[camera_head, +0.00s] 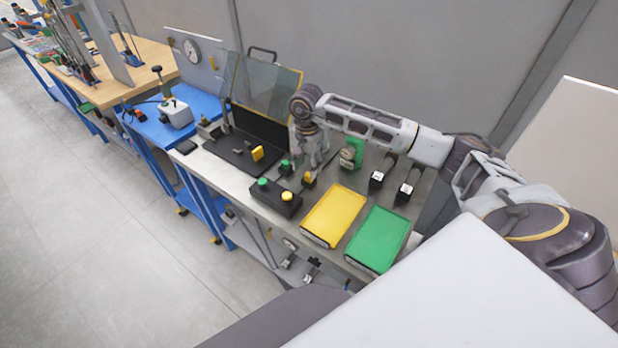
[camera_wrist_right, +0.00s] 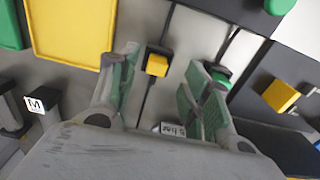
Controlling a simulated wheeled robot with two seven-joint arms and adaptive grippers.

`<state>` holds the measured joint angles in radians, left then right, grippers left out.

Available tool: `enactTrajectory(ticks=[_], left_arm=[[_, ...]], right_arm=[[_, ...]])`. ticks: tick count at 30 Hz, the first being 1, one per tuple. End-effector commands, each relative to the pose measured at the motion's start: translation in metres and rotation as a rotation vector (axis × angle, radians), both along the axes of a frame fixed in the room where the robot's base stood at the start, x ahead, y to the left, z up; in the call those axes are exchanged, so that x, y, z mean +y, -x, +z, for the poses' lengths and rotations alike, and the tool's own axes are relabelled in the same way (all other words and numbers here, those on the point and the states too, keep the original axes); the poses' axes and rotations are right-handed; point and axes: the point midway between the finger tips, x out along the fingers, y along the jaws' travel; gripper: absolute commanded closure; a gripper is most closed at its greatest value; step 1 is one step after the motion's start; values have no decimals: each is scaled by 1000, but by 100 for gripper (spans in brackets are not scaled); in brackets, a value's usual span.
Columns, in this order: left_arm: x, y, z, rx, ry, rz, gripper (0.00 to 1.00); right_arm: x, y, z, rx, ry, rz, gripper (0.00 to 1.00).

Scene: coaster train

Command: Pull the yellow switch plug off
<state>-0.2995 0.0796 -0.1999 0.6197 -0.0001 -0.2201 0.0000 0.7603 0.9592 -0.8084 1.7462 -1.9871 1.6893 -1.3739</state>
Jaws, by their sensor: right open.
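The yellow switch plug (camera_head: 308,178) sits on a small dark base on the steel bench top, just below my right gripper (camera_head: 311,164) in the head view. In the right wrist view the yellow plug (camera_wrist_right: 157,66) shows beyond and between the two open fingers of my right gripper (camera_wrist_right: 162,60). The fingers are empty, and I see no contact with the plug. A green switch plug (camera_head: 285,166) stands beside it; in the wrist view this green plug (camera_wrist_right: 221,78) is partly hidden by the right finger. My left gripper is not in view.
A button box (camera_head: 284,204) with green and yellow buttons is in front. A yellow tray (camera_head: 334,215) and green tray (camera_head: 378,239) lie to the right. A yellow block (camera_head: 257,153) is on the black plate at left. A green-based gauge (camera_head: 350,154) stands behind.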

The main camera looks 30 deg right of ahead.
Motion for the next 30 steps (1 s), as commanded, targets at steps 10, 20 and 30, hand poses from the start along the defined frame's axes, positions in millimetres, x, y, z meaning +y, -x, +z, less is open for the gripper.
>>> enactTrajectory(ticks=[10,20,30], left_arm=[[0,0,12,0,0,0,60],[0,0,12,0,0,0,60],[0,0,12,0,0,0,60]], right_arm=[[-1,3,-32,1,0,0,52],[-1,3,-40,1,0,0,52],[-1,2,-40,0,0,0,61]])
